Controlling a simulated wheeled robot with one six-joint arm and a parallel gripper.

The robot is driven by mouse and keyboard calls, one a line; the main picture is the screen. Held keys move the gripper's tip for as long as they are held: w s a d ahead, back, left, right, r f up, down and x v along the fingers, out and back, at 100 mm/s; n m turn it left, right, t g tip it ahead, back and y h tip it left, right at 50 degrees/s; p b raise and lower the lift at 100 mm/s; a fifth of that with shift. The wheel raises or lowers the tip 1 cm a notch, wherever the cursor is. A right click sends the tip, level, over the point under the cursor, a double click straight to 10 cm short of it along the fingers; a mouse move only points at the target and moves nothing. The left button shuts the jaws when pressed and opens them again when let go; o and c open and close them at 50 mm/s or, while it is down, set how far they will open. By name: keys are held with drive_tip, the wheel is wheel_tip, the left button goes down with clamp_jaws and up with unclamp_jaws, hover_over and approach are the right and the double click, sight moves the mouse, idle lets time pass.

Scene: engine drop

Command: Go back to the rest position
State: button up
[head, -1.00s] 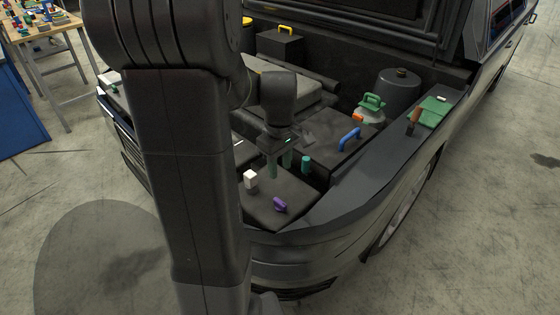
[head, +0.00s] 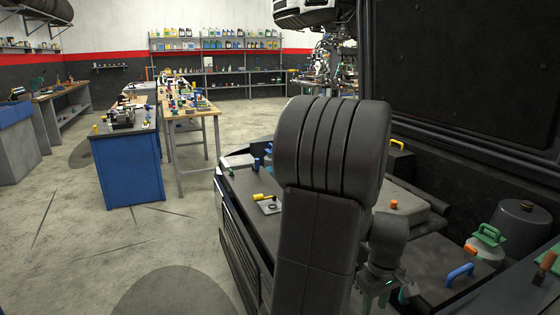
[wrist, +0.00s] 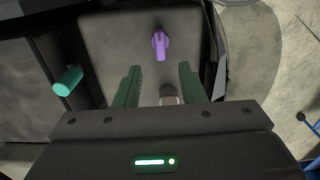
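My gripper (head: 382,298) is low in the head view, above the engine bay of the dark car (head: 240,240). Its fingertips are cut off by the lower edge there. In the wrist view my gripper (wrist: 160,82) shows two green fingers spread apart, with nothing clearly held between them. A purple part (wrist: 160,45) lies on the dark surface past the fingertips. A white block (wrist: 169,95) shows between the fingers, seemingly below them. A teal peg (wrist: 68,81) stands to the left of the fingers.
In the engine bay are a blue handle (head: 460,273), a green-handled cap (head: 488,236) and a dark cylinder (head: 521,222). The raised hood (head: 470,70) stands at right. A blue cabinet (head: 128,170) and a wooden table (head: 190,107) stand at left. Bare floor lies between cabinet and car.

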wheel_tip(320, 180, down, 9)
drive_tip(key=shift+r+b, duration=0.2)
drive_tip(key=shift+b, duration=0.15)
drive_tip(key=shift+r, duration=0.1)
